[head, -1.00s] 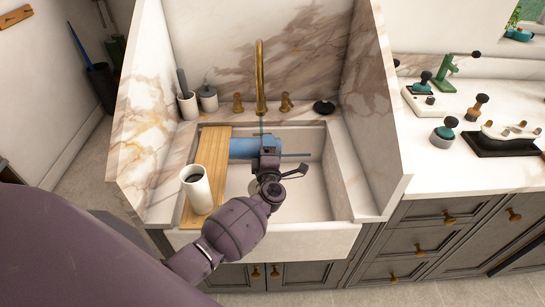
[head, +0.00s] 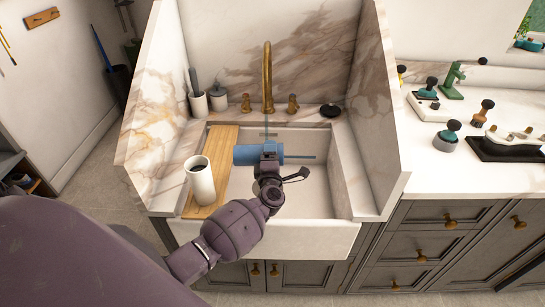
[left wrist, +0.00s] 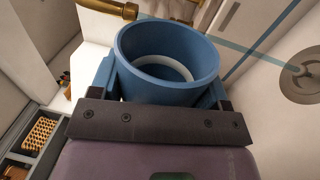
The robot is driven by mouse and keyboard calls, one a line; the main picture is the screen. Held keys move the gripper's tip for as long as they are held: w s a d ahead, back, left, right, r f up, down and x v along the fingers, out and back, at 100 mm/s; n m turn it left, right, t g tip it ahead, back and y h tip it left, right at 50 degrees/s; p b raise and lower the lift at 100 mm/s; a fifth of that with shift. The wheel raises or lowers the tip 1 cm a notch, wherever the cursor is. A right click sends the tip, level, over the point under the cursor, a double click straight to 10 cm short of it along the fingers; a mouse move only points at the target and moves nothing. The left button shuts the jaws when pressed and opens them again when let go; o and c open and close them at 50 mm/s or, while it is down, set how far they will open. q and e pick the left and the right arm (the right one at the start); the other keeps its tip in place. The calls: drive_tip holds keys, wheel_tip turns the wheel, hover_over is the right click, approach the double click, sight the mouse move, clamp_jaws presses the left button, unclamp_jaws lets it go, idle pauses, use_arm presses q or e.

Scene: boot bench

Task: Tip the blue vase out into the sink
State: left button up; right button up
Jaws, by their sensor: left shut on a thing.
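The blue vase (head: 245,155) is on its side over the sink (head: 260,235), near the back of the basin. My left gripper (head: 269,153) is shut on it. In the left wrist view the vase (left wrist: 125,75) shows its round open mouth, with a pale ring inside. A thin bluish line runs to the right of the vase in the head view; I cannot tell whether it is liquid. The sink's drain (left wrist: 305,80) shows at the right of the left wrist view. My right gripper is not in view.
A wooden board (head: 219,150) spans the left of the basin, with a white cup (head: 201,187) on it. A brass tap (head: 267,75) stands behind the sink. Marble side walls flank it. Tools and a green stand (head: 452,80) sit on the right counter.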

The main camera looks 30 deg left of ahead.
use_arm(q)
drive_tip(key=n+b, duration=0.1)
drive_tip(key=n, duration=0.2)
drive_tip(key=shift+s+a+f+g+b, duration=0.2)
drive_tip(key=shift+g+b, duration=0.1)
drive_tip(key=shift+b, duration=0.1)
drive_tip(key=n+b, duration=0.2)
drive_tip(key=n, duration=0.1)
drive_tip(key=shift+a+r+n+y, duration=0.15)
drive_tip(key=shift+n+y, duration=0.15)
drive_tip(key=shift+y, duration=0.1)
drive_tip(key=shift+n, duration=0.7)
drive_tip(key=n, duration=0.2)
drive_tip(key=n+g+b, duration=0.1)
drive_tip(key=n, duration=0.1)
drive_tip(key=shift+d+r+n, duration=0.2)
drive_tip(key=shift+r+n, duration=0.2)
drive_tip(key=n, duration=0.3)
drive_tip(key=d+r+n+b, duration=0.1)
drive_tip(key=n, duration=0.1)
drive_tip(key=shift+w+g, duration=0.35)
drive_tip(key=shift+g, duration=0.05)
drive_tip(key=shift+r+n, duration=0.15)
drive_tip(key=shift+n, duration=0.35)
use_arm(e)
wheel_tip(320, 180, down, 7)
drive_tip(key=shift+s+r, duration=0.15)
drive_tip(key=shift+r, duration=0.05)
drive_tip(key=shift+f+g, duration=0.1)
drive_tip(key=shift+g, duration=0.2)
